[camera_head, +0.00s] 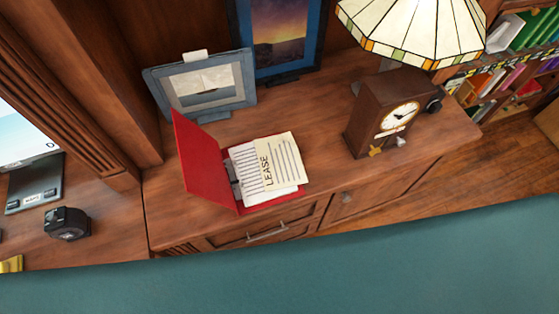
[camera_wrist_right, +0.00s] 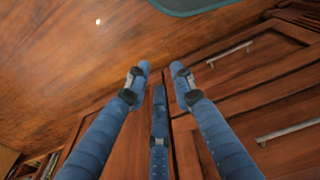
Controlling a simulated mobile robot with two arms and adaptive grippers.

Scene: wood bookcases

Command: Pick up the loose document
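The cream document marked LEASE (camera_head: 281,160) lies on top of white pages (camera_head: 255,188) in an open red folder (camera_head: 203,165). The folder rests near the front edge of the wooden cabinet top, its cover standing up on the left. In the head view neither gripper shows. In the right wrist view my right gripper (camera_wrist_right: 160,74) has its blue fingers spread apart with nothing between them. It is over wooden floor beside cabinet fronts with handles; the document is not in that view.
A grey-framed picture (camera_head: 205,84) and a blue-framed picture (camera_head: 283,35) stand behind the folder. A wooden clock (camera_head: 385,112) and a stained-glass lamp (camera_head: 415,28) are to its right. A black tape dispenser (camera_head: 67,223) sits at left. The cabinet top between folder and clock is clear.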

